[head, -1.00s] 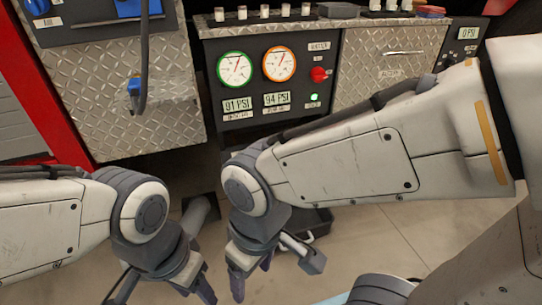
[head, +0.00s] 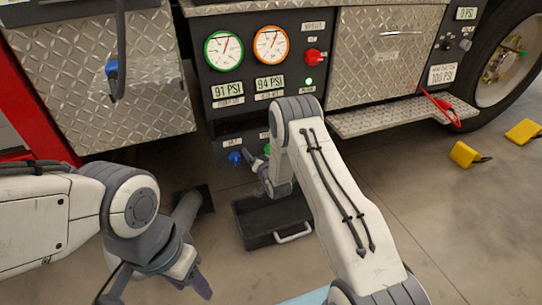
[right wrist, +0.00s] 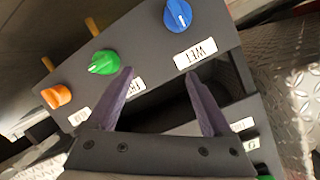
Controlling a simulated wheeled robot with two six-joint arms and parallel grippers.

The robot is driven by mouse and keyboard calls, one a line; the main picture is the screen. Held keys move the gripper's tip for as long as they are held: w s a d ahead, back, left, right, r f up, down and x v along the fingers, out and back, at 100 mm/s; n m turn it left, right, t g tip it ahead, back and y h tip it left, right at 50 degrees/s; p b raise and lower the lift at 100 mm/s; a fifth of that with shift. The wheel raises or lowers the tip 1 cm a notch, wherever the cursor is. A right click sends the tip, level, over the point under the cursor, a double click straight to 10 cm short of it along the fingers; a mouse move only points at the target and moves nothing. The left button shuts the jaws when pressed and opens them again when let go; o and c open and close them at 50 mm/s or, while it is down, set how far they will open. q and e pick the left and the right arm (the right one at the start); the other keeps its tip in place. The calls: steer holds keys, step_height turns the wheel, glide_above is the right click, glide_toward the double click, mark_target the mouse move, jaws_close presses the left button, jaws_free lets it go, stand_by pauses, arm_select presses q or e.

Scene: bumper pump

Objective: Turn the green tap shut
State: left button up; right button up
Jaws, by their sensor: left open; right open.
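The green tap (right wrist: 104,62) is a round knob with a raised grip on a dark panel, between an orange tap (right wrist: 57,96) and a blue tap (right wrist: 177,14) in the right wrist view. In the head view the green tap (head: 267,149) is partly hidden by my right arm, and the blue tap (head: 235,157) shows to its left. My right gripper (right wrist: 160,78) is open and empty in front of the panel. Its left finger's tip appears just beside the green tap; I cannot tell whether they touch. My left gripper (head: 192,284) is open at the lower left, away from the taps.
A dark open tray (head: 250,237) lies on the floor below the taps. Two gauges (head: 245,48) and a red knob (head: 313,55) are above. A metal step (head: 385,118) juts out at right. Yellow chocks (head: 465,155) stand near the wheel.

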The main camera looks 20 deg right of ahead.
steer(key=s+d+f+m+t+h, duration=0.2)
steer(key=s+d+f+m+t, duration=0.1)
steer(key=d+f, duration=0.45)
steer(key=w+b, duration=0.2)
steer(key=w, duration=0.1)
steer(key=w+b, duration=0.2)
steer(key=w, duration=0.1)
steer(key=w+d+b, duration=0.1)
steer(key=w+b, duration=0.1)
steer(key=w, duration=0.2)
steer(key=shift+d+r, duration=0.1)
steer(key=shift+r, duration=0.25)
jaws_close()
